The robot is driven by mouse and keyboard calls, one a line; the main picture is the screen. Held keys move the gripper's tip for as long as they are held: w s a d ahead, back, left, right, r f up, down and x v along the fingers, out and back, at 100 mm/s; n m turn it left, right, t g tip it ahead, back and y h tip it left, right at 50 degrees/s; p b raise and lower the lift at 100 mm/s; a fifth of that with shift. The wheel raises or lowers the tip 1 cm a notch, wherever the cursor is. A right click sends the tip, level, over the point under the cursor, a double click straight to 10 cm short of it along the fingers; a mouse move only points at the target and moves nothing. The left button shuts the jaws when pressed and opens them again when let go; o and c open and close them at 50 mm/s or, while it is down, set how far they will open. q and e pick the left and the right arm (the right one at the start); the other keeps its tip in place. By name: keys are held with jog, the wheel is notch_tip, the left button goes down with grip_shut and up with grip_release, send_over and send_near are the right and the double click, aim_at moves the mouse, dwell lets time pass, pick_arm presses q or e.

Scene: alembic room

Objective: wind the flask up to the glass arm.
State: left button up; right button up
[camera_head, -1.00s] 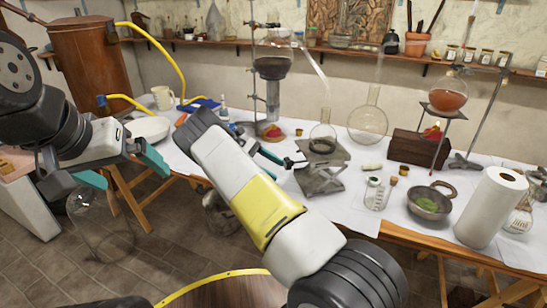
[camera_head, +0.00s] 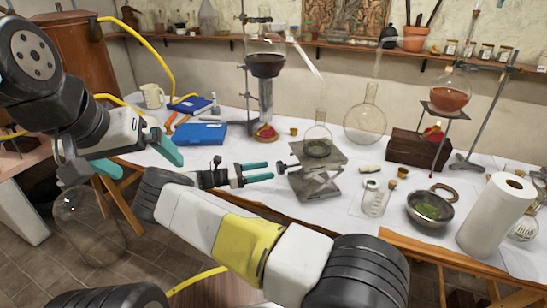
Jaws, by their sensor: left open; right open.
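A small round glass flask (camera_head: 318,139) stands upright on the top plate of a grey lab jack (camera_head: 318,182). The jack's side knob (camera_head: 281,167) sticks out to the left. The glass arm (camera_head: 308,59) slants down to the right from the alembic (camera_head: 265,62), above the flask with a clear gap between them. My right gripper (camera_head: 267,171) is open and empty, just left of the knob, its fingers pointing at it; I cannot tell whether they touch. My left gripper (camera_head: 146,160) is open and empty at the left, away from the jack.
Right of the jack are a larger round flask (camera_head: 365,122), a wooden block (camera_head: 408,148), a small bottle (camera_head: 374,200), a mortar (camera_head: 432,207) and a paper roll (camera_head: 494,214). A glass vessel (camera_head: 85,222) is low at the left.

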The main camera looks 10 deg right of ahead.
aim_at(277, 168)
jog(key=d, duration=0.6)
jog(key=shift+w, duration=0.15)
jog(key=c, duration=1.4)
